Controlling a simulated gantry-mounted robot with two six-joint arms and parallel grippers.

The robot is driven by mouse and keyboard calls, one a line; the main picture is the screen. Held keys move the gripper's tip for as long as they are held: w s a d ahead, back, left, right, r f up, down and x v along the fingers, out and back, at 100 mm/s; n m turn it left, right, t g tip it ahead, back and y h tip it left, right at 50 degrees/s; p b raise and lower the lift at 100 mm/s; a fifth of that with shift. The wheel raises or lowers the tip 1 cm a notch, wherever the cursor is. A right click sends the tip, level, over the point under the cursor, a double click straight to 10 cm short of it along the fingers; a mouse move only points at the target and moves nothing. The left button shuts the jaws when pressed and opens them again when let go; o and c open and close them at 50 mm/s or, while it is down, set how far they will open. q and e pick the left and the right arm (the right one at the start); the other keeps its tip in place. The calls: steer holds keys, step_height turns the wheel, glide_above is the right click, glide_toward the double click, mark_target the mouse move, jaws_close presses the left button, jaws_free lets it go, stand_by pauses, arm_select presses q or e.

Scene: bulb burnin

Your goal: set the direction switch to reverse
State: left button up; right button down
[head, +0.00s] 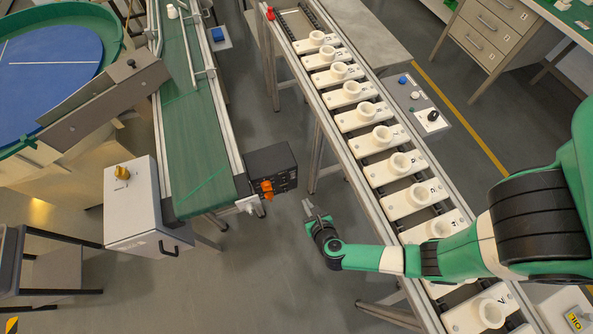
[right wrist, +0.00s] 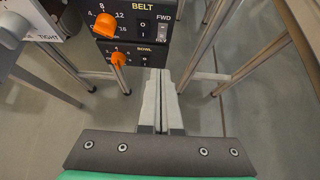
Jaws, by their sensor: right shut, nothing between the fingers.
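The direction switch (right wrist: 163,30) is a small light rocker on the black control box (right wrist: 128,14), between the label FWD above and a label below that is hard to read. I cannot tell which way it is set. The control box (head: 272,166) also shows in the head view at the near end of the green belt. My right gripper (head: 307,207) is shut and empty, to the right of and a little below the box. In the right wrist view its closed fingertips (right wrist: 160,76) point at the box, below the switch and apart from it. My left gripper is out of view.
The box also carries a large orange BELT knob (right wrist: 104,26), a smaller orange BOWL knob (right wrist: 118,59) and a dark rocker (right wrist: 144,27) beside the direction switch. A row of white bulb holders (head: 408,200) stands to the right. Open floor lies below the gripper.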

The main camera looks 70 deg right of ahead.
mark_target(293, 176)
steer(key=d+r+b+x, duration=0.1)
steer(key=b+x, duration=0.3)
steer(key=x, duration=0.8)
steer(key=shift+w+r+b, duration=0.3)
